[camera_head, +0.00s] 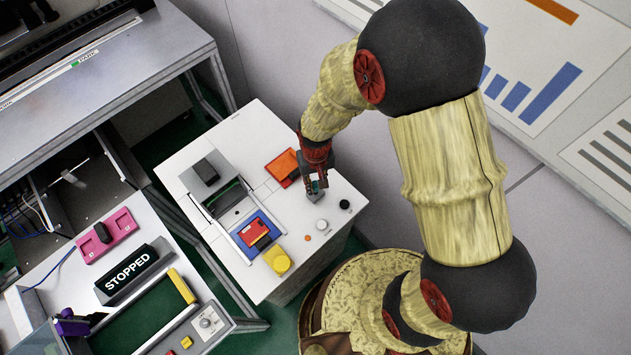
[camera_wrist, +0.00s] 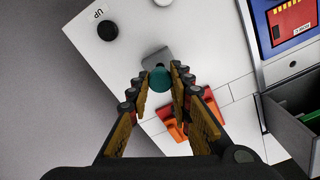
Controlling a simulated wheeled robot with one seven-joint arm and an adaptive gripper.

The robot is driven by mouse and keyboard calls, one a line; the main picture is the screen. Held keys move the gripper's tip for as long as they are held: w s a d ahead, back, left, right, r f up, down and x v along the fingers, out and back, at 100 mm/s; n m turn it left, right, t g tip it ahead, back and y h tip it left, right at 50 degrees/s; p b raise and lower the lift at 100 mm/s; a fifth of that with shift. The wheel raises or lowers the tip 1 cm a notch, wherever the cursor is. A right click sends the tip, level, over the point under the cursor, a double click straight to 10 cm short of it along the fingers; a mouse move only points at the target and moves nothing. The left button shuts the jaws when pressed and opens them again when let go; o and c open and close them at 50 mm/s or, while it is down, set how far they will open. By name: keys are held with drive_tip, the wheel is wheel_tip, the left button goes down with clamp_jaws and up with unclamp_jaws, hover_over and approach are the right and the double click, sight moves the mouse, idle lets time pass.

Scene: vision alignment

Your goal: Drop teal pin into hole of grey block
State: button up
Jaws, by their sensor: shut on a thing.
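My gripper (camera_wrist: 161,82) is shut on the teal pin (camera_wrist: 160,78), which sits between the fingertips in the wrist view. The grey block (camera_wrist: 156,58) lies on the white top just beyond the pin and is partly covered by it. The block's hole is not visible, and I cannot tell whether the pin touches the block. In the head view my gripper (camera_head: 316,184) is low over the right part of the white cabinet top; pin and block are too small and covered there to tell apart.
The white cabinet top (camera_head: 255,130) holds an orange tray (camera_head: 282,167) left of my gripper, and a black knob (camera_head: 344,204) and white knob (camera_head: 321,225) near its right edge.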

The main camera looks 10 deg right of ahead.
drive_tip(key=shift+f+b, duration=0.8)
drive_tip(key=shift+f, duration=0.55)
drive_tip(key=o, duration=1)
wheel_tip(320, 180, up, 12)
idle(0.5)
drive_tip(key=s+d+g, duration=0.1)
drive_tip(key=s, duration=0.2)
wheel_tip(320, 180, up, 21)
drive_tip(key=m+t+b, duration=0.1)
drive_tip(key=t+b, duration=0.3)
drive_tip(key=t, duration=0.3)
hover_over(316, 184)
drive_tip(key=s+d, duration=1.2)
drive_tip(key=shift+s, duration=0.15)
